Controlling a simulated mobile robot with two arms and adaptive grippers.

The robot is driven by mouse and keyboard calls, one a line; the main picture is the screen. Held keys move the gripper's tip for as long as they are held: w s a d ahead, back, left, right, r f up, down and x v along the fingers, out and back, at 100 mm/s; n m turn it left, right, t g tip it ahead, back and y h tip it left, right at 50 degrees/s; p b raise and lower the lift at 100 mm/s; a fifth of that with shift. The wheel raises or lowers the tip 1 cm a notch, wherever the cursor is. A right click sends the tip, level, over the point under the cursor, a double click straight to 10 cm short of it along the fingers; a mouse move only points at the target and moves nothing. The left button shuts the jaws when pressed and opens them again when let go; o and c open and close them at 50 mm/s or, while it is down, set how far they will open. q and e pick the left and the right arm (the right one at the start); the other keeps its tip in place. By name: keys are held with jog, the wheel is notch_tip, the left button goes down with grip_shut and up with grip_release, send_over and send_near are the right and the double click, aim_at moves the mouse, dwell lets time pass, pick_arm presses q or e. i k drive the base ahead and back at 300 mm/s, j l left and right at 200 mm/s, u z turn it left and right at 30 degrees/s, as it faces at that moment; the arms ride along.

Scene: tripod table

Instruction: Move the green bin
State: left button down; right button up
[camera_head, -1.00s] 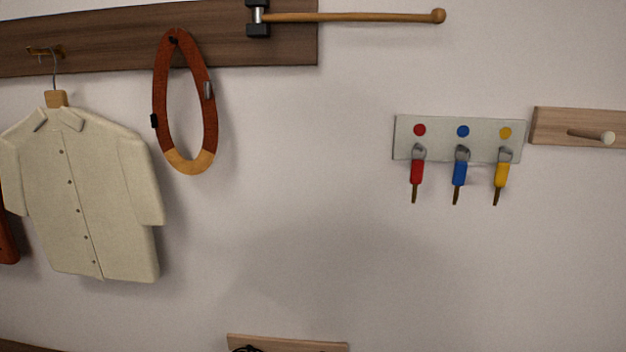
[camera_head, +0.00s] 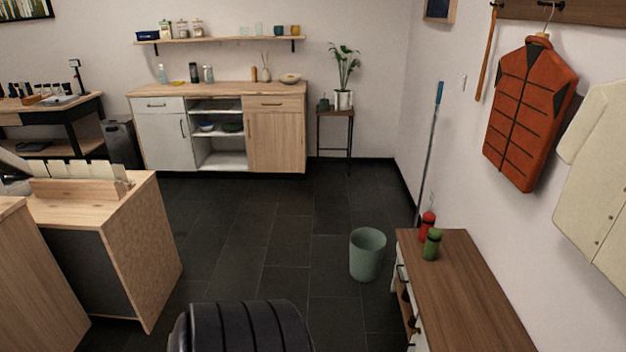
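The green bin (camera_head: 366,258) stands upright on the dark tiled floor, right of the middle of the view. It is a round, open-topped, grey-green bucket shape, and its upper inside wall shows. It stands just left of the low wooden bench, with a small gap of floor between them. Neither of my grippers is in view, and nothing is touching the bin.
A dark ribbed rounded object (camera_head: 245,326) fills the bottom middle. The wooden bench (camera_head: 465,290) carries a red bottle (camera_head: 427,224) and a green bottle (camera_head: 432,244). A wooden counter (camera_head: 110,240) stands left. Floor (camera_head: 250,225) between counter and bin is clear.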

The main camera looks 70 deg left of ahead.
aim_at(366, 245)
jog(key=u, duration=1.9)
jog(key=i+j, duration=0.15)
jog(key=i, duration=0.35)
jog(key=i+j+u, duration=0.15)
jog(key=i, duration=0.35)
